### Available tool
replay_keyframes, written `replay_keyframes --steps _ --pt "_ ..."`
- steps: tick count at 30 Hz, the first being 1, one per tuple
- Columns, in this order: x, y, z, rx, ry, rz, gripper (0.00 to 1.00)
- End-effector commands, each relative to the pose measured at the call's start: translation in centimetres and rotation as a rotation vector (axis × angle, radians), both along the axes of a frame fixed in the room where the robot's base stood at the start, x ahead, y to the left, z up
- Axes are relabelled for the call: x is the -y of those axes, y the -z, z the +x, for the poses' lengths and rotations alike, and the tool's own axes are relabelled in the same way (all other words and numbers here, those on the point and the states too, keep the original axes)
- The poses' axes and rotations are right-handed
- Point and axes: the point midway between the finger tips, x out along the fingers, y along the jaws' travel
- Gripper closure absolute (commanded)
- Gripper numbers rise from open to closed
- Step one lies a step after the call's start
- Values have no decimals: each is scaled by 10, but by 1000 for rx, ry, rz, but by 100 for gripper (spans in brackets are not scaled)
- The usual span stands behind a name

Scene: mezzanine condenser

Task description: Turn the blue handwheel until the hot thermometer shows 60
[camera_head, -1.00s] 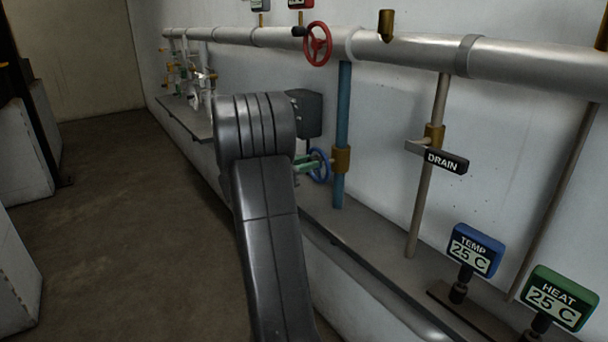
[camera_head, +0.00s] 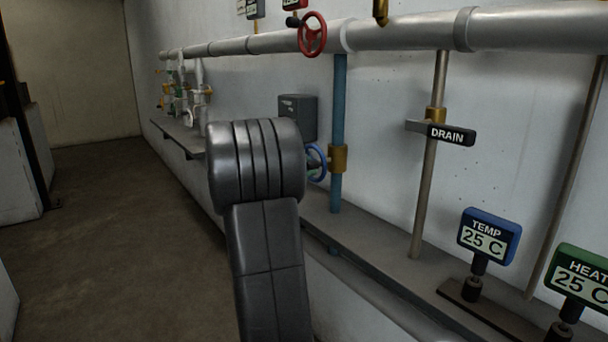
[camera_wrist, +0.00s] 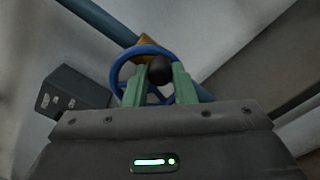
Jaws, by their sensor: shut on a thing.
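The blue handwheel (camera_head: 322,160) sits on a blue vertical pipe by a brass fitting, partly hidden behind my arm in the head view. In the wrist view the handwheel (camera_wrist: 118,74) shows as a blue ring with a dark round knob (camera_wrist: 160,69). My gripper (camera_wrist: 163,82) has its green fingers on either side of that knob and is shut on it. In the head view my gripper is mostly hidden by my arm. A red-framed display (camera_head: 294,4) is cut off by the top edge, its reading not legible; I cannot tell if it is the hot thermometer.
A red handwheel (camera_head: 312,34) is on the big pipe above. A DRAIN lever (camera_head: 450,134), a blue TEMP display (camera_head: 489,237) and a green HEAT display (camera_head: 580,277), both at 25 C, are to the right. A grey box (camera_head: 298,117) is behind the handwheel.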

Motion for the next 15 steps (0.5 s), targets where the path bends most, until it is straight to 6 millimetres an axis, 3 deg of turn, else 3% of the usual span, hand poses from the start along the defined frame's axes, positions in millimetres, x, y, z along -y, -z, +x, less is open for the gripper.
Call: replay_keyframes --steps 14,15 --pt "0 2 0 6 0 8 99" --pt "0 2 0 6 0 8 70"
